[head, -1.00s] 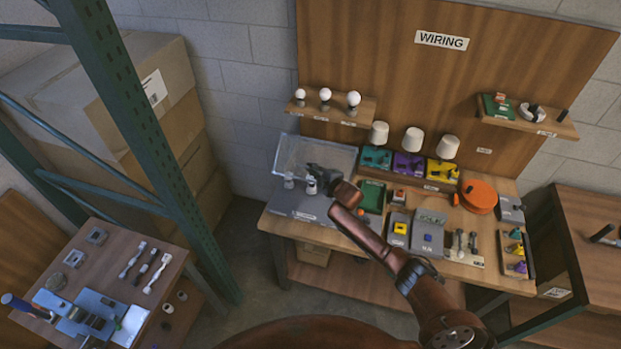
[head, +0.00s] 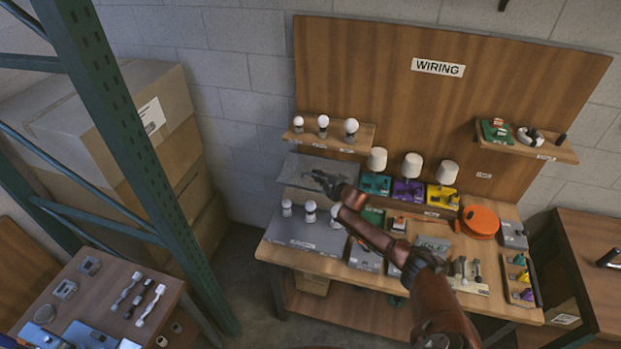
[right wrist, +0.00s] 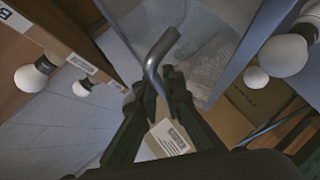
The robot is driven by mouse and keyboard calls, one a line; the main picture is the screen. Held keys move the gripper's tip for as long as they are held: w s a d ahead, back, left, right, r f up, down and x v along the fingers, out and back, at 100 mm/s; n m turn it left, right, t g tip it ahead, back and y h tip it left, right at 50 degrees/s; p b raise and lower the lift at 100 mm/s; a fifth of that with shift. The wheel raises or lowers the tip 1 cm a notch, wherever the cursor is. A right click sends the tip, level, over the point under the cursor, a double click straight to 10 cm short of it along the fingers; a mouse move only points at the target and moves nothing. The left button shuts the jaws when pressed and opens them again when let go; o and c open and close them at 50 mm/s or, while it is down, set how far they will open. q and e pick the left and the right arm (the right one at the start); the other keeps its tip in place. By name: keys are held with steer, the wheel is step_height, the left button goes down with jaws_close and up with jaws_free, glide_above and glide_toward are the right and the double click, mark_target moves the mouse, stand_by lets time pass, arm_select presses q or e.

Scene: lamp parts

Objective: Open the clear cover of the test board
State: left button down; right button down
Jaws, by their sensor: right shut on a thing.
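The test board is a grey panel (head: 305,236) at the left end of the wiring bench, with three white bulbs (head: 310,208) standing along its back. Its clear cover (head: 300,167) is raised behind the bulbs, clear of them. My right gripper (head: 326,183) is at the cover, reaching in from the right. In the right wrist view, its fingers (right wrist: 165,88) are shut on a bent metal handle (right wrist: 158,52), with the see-through cover panel (right wrist: 208,60) beyond. The hinge cannot be made out. My left gripper is out of view.
A shelf (head: 335,138) with bulbs hangs above the cover. Lampshades (head: 412,165), coloured blocks (head: 408,190) and an orange reel (head: 480,222) stand to the right. A green rack post (head: 135,150) and stacked boxes (head: 130,120) stand left.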

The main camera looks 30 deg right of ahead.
steer(key=c, duration=2.3)
jaws_free()
steer(key=shift+a+r, duration=0.1)
steer(key=shift+a, duration=0.05)
steer(key=shift+c, duration=0.2)
steer(key=shift+s, duration=0.3)
steer(key=v, duration=1.1)
steer(key=shift+r, duration=0.2)
